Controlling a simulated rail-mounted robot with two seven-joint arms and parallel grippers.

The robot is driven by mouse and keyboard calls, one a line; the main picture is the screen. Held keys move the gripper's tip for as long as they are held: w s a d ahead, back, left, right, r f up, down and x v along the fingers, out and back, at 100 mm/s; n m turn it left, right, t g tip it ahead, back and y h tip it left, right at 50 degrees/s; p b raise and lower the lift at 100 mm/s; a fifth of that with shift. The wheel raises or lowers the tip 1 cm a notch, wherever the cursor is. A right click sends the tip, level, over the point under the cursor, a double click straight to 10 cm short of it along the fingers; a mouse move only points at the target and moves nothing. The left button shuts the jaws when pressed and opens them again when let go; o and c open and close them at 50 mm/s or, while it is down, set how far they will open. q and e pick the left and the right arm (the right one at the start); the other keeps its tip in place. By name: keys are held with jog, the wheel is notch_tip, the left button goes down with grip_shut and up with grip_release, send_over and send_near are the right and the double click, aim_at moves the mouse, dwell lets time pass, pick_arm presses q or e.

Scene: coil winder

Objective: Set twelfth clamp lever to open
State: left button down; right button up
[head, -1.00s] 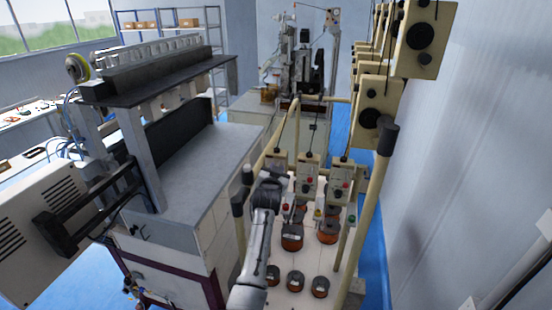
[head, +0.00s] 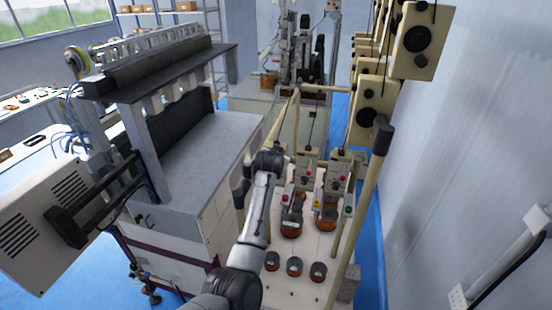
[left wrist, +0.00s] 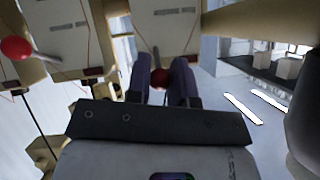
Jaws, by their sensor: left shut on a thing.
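Cream boxes with red ball knobs, apparently the clamp levers, stand in the rack at centre right of the head view; one red knob (head: 341,177) shows on the right box. In the left wrist view, my left gripper (left wrist: 160,76) has its two dark fingers around a dark red knob (left wrist: 159,79), below a cream panel (left wrist: 168,28). It is shut on this knob; the lever's shaft and angle are mostly hidden. Another red knob (left wrist: 16,48) stands clear at the left. In the head view, my left wrist covers the fingers. My right gripper is not in view. I cannot read any lever's number.
Copper-coloured spools (head: 292,226) stand on the rack's pale deck, with smaller ones in front. A cream post (head: 365,190) rises right of the rack. A grey-topped machine (head: 205,150) stands close on the left. More cream boxes (head: 417,40) hang at upper right.

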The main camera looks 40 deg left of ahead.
pick_arm(q)
jog(key=c, duration=1)
grip_release()
jog(key=shift+s, duration=0.1)
jog(key=b+v, duration=0.4)
jog(key=v, duration=0.9)
jog(key=shift+s+d+r, duration=0.15)
jog(key=shift+d+r, duration=0.05)
jog(key=shift+r, duration=0.1)
